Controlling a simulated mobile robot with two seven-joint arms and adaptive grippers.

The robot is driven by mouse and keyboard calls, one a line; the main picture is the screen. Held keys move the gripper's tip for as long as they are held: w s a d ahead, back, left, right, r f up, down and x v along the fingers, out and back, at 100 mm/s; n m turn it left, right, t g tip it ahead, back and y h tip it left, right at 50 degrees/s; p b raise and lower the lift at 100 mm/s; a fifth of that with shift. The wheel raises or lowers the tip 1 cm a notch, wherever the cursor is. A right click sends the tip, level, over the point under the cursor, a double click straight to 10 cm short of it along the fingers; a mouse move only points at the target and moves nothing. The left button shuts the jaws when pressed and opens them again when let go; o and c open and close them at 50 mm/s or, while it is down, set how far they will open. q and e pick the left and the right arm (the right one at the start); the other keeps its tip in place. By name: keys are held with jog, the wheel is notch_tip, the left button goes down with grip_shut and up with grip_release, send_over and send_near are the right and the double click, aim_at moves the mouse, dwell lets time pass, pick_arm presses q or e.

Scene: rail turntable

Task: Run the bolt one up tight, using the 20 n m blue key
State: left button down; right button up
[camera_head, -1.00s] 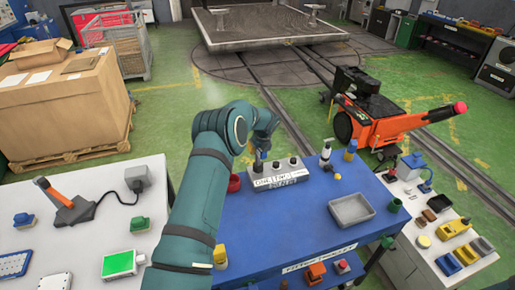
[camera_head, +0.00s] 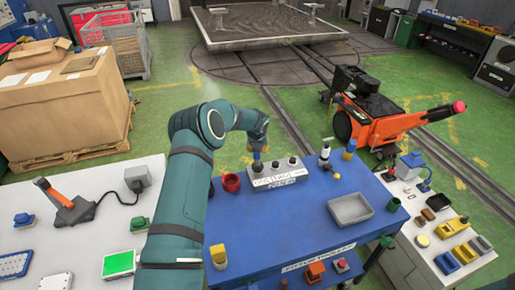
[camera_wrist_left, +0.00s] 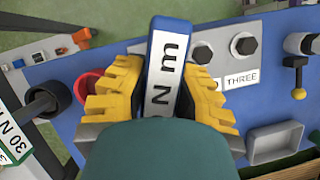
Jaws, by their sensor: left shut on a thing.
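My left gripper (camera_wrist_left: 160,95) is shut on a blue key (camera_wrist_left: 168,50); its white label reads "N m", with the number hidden. In the head view my left gripper (camera_head: 258,146) is over the left end of a grey bolt block (camera_head: 279,180). The blue key (camera_head: 256,160) points down at the bolt one position. Bolt one is hidden under the key; whether the key is seated on it I cannot tell. Two other bolts show, the middle one (camera_wrist_left: 203,55) and the one marked THREE (camera_wrist_left: 243,45). My right gripper is out of view.
A red cup (camera_head: 231,183) stands just left of the block on the blue table (camera_head: 300,220). A grey tray (camera_head: 350,209) is to the right. A green-edged key labelled 30 N m (camera_wrist_left: 15,145) lies left in the wrist view. The table front centre is clear.

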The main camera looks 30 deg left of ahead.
pick_arm(q)
jog(key=m+h, duration=0.1)
jog(key=m, duration=0.3)
jog(key=shift+d+m+t+h, duration=0.1)
jog(key=shift+m+t+h, duration=0.2)
jog(key=shift+t+h, duration=0.1)
jog(key=shift+n+y+b, duration=0.3)
jog(key=shift+n+b, duration=0.2)
jog(key=shift+b, duration=0.05)
jog(key=shift+r, duration=0.15)
jog(key=shift+r+p, duration=0.55)
jog(key=shift+r, duration=1.85)
